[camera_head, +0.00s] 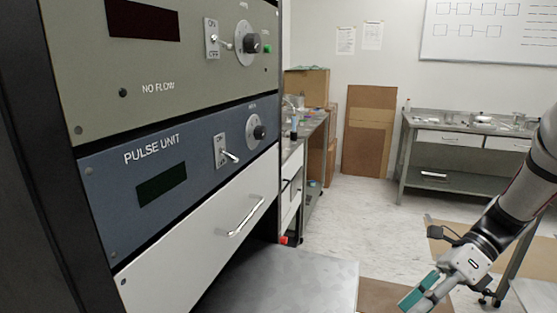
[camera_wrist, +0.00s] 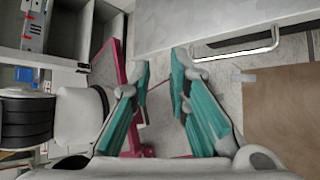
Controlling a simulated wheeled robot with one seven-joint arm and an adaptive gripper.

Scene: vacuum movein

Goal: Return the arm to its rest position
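My gripper (camera_head: 418,299) is at the lower right of the head view, at the end of my grey and white arm, which reaches in from the right edge. It points down and to the left, in front of the equipment rack and apart from it. In the wrist view my gripper (camera_wrist: 160,80) shows both teal fingers spread with a gap between them. The gap holds nothing; pale floor shows through it.
The rack at left holds a blue pulse unit (camera_head: 180,170), a NO FLOW panel (camera_head: 150,60) and a closed white drawer (camera_head: 200,250). A grey metal surface (camera_head: 285,280) juts out below. A metal workbench (camera_head: 460,125) stands at the back right. Floor (camera_head: 350,215) between is clear.

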